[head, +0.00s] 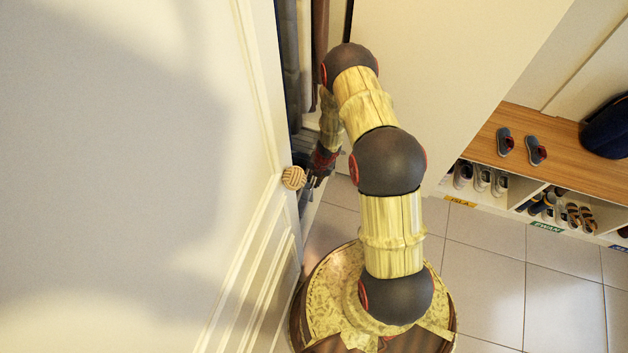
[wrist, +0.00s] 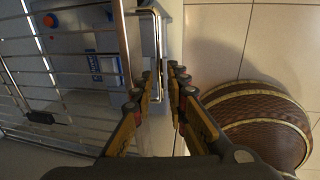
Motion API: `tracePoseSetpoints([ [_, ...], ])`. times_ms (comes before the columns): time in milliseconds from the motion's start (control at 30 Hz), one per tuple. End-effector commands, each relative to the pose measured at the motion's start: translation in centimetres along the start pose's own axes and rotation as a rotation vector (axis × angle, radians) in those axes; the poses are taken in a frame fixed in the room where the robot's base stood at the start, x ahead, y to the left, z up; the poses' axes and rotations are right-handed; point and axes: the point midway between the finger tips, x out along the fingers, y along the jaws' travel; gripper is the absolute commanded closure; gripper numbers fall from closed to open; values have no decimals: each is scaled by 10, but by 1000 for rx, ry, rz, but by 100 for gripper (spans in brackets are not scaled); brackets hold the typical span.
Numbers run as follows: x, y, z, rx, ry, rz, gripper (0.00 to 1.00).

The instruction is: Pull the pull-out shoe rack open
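In the wrist view, a brass bar handle (wrist: 160,45) stands on a narrow pale front at the top middle. A wire rack (wrist: 60,75) beside it on the left seems to be the pull-out shoe rack. My gripper (wrist: 163,76) is open, with its fingers on either side of the handle's lower part. I cannot tell whether a finger touches it. In the head view, my gripper (head: 314,180) reaches down at the dark opening beside the white door; the handle and rack are mostly hidden there.
The white door (head: 130,180) with a round woven knob (head: 293,178) stands close left of my gripper. A tall pale panel (head: 440,70) is behind my arm. A wooden-topped shoe bench (head: 560,160) stands at right. Tiled floor (head: 490,270) is clear between.

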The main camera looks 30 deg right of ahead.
Motion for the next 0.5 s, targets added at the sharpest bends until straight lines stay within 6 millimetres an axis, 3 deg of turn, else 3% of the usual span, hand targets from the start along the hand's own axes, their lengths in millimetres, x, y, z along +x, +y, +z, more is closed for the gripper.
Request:
tracePoseSetpoints([
  [167, -1, 0, 0, 0, 0, 0, 85],
  [400, -1, 0, 0, 0, 0, 0, 99],
  [500, -1, 0, 0, 0, -1, 0, 100],
])
